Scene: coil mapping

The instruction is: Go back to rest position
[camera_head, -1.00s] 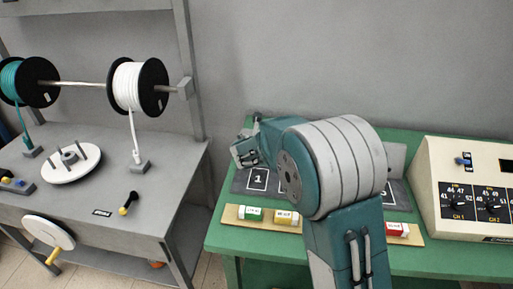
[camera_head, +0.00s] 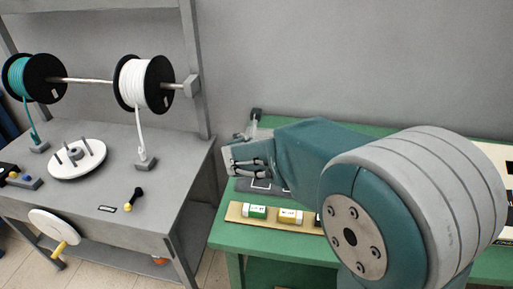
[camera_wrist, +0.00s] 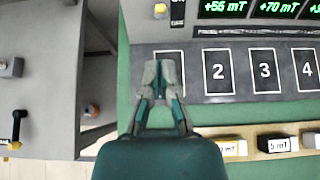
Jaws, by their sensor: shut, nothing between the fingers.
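My gripper (camera_head: 248,158) is above the left end of the green table (camera_head: 228,238) in the head view, with my teal and grey arm reaching in from the right. In the wrist view the two fingertips of my gripper (camera_wrist: 163,72) are together with nothing between them. They cover much of the first square on the dark numbered mat (camera_wrist: 191,62). Squares 2, 3 and 4 show to the right. My arm hides most of the table's right part in the head view.
A grey bench (camera_head: 110,185) on the left carries a white spool (camera_head: 138,84), a teal spool (camera_head: 22,76) and a white disc (camera_head: 77,160).

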